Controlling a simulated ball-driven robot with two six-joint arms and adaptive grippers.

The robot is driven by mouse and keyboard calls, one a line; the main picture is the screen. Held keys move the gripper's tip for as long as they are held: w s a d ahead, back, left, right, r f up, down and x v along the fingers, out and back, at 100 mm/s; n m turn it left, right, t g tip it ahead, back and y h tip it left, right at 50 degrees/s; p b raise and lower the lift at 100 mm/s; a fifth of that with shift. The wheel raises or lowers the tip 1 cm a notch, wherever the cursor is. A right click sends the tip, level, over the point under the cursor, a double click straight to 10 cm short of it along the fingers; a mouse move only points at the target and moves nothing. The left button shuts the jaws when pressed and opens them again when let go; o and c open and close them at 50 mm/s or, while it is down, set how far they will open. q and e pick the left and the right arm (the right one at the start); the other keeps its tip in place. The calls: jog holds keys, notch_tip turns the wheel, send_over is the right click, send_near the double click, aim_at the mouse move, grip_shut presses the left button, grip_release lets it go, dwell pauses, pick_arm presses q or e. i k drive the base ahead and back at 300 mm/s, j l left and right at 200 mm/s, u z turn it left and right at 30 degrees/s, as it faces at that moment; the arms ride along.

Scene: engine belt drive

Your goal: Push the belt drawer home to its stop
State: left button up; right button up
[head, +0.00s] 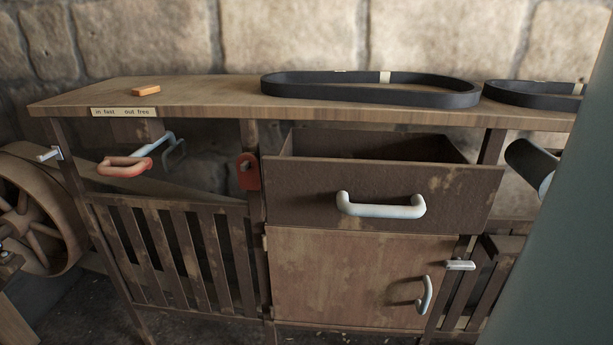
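The belt drawer (310,190) is under the bench top, left of my arm. It stands pulled out, and its open top and inner walls show behind the brown front. A pale bar handle (381,206) is fixed across the middle of the drawer front. The drawer's stop is not visible. No gripper shows in the head view. A dark cylindrical part (530,165) and a large grey-green surface at the right edge look like parts of my own arm; no fingers show there, and nothing touches the drawer.
Two black belts (370,97) (535,96) lie on the bench top (210,98). A cupboard door (350,282) with a pale handle is below the drawer. A red-gripped lever (125,165), a red tag (248,172) and a slatted gate (180,255) are left. A wheel (30,210) stands far left.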

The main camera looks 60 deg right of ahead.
aim_at(367, 179)
jog(key=l+z, duration=0.15)
jog(key=z, duration=1.95)
